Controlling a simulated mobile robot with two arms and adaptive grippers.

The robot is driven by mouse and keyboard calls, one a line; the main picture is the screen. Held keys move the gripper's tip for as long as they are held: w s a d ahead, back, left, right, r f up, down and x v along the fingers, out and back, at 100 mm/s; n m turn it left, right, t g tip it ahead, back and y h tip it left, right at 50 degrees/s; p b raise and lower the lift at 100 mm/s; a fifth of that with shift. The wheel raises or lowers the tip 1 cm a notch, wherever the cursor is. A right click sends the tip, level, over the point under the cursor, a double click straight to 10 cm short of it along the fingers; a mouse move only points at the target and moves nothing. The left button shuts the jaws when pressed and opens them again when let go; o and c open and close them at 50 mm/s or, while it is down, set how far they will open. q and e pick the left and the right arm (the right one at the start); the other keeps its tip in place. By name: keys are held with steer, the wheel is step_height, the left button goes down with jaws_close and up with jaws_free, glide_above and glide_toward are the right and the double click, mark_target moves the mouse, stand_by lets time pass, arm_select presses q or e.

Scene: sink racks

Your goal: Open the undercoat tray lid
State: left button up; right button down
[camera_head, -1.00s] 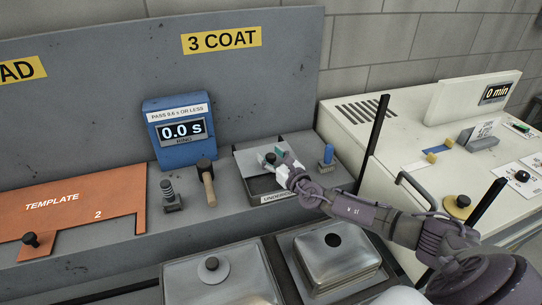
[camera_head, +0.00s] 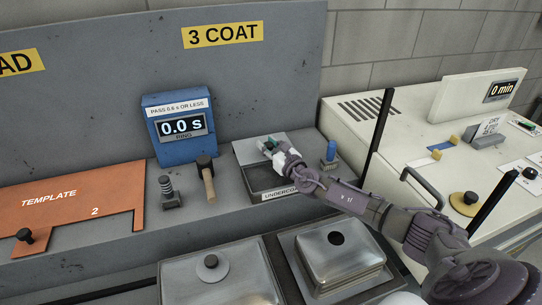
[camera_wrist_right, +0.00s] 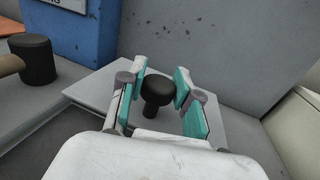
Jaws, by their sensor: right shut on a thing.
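The undercoat tray (camera_head: 279,194) sits on the grey bench with its label facing front. Its grey lid (camera_head: 246,152) is toward the back of the tray, and the dark inside shows in front of it. My right gripper (camera_head: 270,146) is at the lid's black knob, shut on it. In the right wrist view the teal-padded fingers (camera_wrist_right: 158,80) stand either side of the black knob (camera_wrist_right: 157,88), above the pale lid plate (camera_wrist_right: 92,88). The gripper hides part of the lid in the head view. My left gripper is not in view.
A blue timer (camera_head: 180,125) stands behind left of the tray. A wooden-handled hammer (camera_head: 207,180) and a spring post (camera_head: 166,190) are left of it. A blue-topped brush (camera_head: 330,152) is close on its right. Metal lidded pans (camera_head: 340,262) stand in front.

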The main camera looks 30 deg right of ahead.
steer(key=c, duration=0.8)
jaws_free()
steer(key=s, duration=1.2)
steer(key=shift+d, duration=0.2)
